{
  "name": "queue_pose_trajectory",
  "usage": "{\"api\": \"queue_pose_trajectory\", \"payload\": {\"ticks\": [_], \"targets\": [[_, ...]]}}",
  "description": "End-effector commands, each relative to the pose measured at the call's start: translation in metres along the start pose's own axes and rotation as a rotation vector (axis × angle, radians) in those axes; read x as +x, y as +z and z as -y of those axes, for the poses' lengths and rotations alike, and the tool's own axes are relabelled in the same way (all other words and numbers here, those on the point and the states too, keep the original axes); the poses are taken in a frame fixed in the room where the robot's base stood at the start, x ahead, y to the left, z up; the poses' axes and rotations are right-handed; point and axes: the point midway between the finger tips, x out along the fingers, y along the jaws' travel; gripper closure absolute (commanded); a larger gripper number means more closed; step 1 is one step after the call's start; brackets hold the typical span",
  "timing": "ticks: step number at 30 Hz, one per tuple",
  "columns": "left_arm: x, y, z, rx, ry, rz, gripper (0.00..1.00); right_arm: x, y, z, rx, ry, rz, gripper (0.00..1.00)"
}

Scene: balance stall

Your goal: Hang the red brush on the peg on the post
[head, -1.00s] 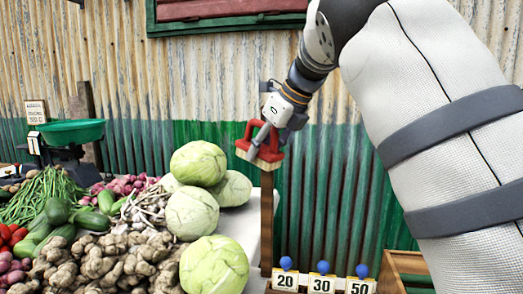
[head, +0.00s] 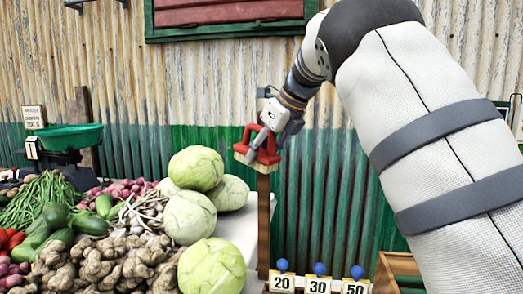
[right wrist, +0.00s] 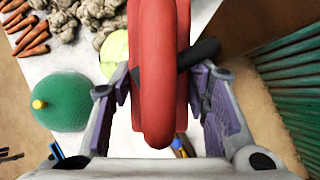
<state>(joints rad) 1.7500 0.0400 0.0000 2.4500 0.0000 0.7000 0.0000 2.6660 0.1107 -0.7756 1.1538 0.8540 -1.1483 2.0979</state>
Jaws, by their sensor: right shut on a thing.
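The red brush (head: 263,141) has a red handle with pale bristles below, and is in front of the upper end of the brown wooden post (head: 264,222). My right gripper (head: 266,139) is shut on its handle. In the right wrist view the red handle (right wrist: 160,75) fills the space between my fingers (right wrist: 165,95). A short dark rod (right wrist: 199,53), perhaps the peg, sticks out at the handle's right side. I cannot tell whether it passes through the handle's loop. My left gripper is in neither current view.
Cabbages (head: 190,214) and other vegetables cover the table (head: 238,228) left of the post. A scale with a green pan (head: 70,136) stands behind at left. Number cards (head: 318,285) stand low right of the post. A corrugated wall (head: 335,190) is behind.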

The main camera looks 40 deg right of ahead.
Motion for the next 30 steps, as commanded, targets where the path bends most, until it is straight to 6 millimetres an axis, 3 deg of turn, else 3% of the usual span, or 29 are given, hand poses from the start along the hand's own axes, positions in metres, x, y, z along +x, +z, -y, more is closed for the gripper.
{"api": "queue_pose_trajectory", "payload": {"ticks": [2,3,5,10,13,24,30], "targets": [[0.003,0.003,0.0,0.0,-0.001,0.011,0.32,0.008,-0.001,0.009,0.005,-0.025,0.001,0.93],[0.003,0.003,0.0,0.0,0.0,0.012,0.32,0.008,-0.001,0.009,0.006,-0.025,0.0,0.48],[0.003,0.003,0.0,0.0,0.0,0.012,0.32,0.009,-0.001,0.009,0.006,-0.025,0.0,0.35],[0.003,0.003,0.0,0.0,-0.001,0.011,0.32,0.008,-0.001,0.009,0.006,-0.025,-0.001,0.33],[0.003,0.002,0.0,0.0,-0.001,0.011,0.32,-0.002,0.0,0.009,0.005,-0.026,0.003,0.33],[0.001,0.001,0.0,0.0,0.0,0.003,0.32,-0.104,-0.001,-0.003,-0.001,-0.02,0.013,0.33],[0.001,0.001,0.0,0.0,0.0,0.004,0.32,-0.125,-0.003,-0.006,-0.001,-0.014,0.006,0.33]]}}
